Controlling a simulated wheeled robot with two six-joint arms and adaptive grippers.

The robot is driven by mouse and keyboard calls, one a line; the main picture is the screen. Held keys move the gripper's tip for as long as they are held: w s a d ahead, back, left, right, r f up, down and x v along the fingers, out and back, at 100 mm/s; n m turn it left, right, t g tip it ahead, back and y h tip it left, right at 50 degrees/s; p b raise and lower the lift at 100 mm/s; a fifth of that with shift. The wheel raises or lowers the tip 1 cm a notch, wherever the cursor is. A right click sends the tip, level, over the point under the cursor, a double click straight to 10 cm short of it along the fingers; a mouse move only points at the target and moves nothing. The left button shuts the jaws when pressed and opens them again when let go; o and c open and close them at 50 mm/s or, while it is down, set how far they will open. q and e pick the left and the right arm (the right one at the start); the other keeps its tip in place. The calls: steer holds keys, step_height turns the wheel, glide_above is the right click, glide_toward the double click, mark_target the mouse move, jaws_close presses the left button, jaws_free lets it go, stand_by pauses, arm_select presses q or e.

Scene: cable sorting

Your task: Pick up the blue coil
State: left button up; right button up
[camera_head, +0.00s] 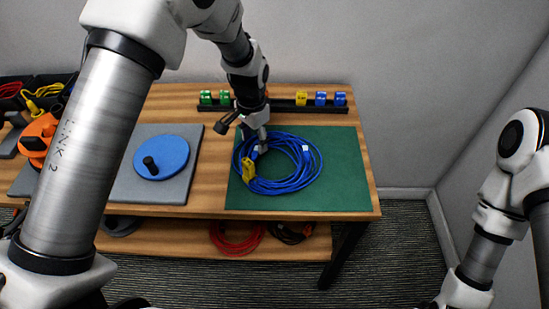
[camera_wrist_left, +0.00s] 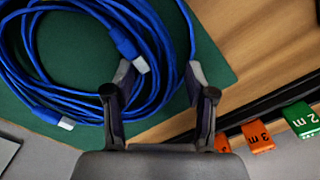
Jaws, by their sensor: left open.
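The blue coil (camera_head: 292,187) lies on the green mat (camera_head: 345,190), with a yellow tag (camera_head: 249,170) at its left side. My left gripper (camera_head: 260,148) is over the coil's upper left part. In the left wrist view, the gripper (camera_wrist_left: 160,72) is open, with its fingers apart. Strands of the blue coil (camera_wrist_left: 88,101) show ahead of and between the fingers, and a blue plug (camera_wrist_left: 128,47) is near the left finger. I cannot tell whether the fingers touch the cable. Only my right arm shows at the right edge; its gripper is out of view.
A black rail (camera_head: 280,106) with green, yellow and blue label blocks runs behind the mat; orange blocks (camera_wrist_left: 258,136) show in the wrist view. A blue reel (camera_head: 162,156) sits on a grey board (camera_head: 195,140) to the left. A red cable (camera_head: 237,238) lies on the lower shelf.

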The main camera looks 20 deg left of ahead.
arm_select(q)
steer(key=shift+s+r, duration=0.1)
steer(key=shift+r, duration=0.05)
jaws_close()
steer(key=shift+r, duration=1.65)
steer(key=s+a, duration=0.1)
steer(key=s, duration=0.4)
steer(key=s+a+r, duration=0.1)
steer(key=s, duration=0.4)
steer(key=s+a+b, duration=0.1)
steer(key=s, duration=0.4)
steer(key=shift+s+a+r, duration=0.2)
steer(key=shift+s+r, duration=0.1)
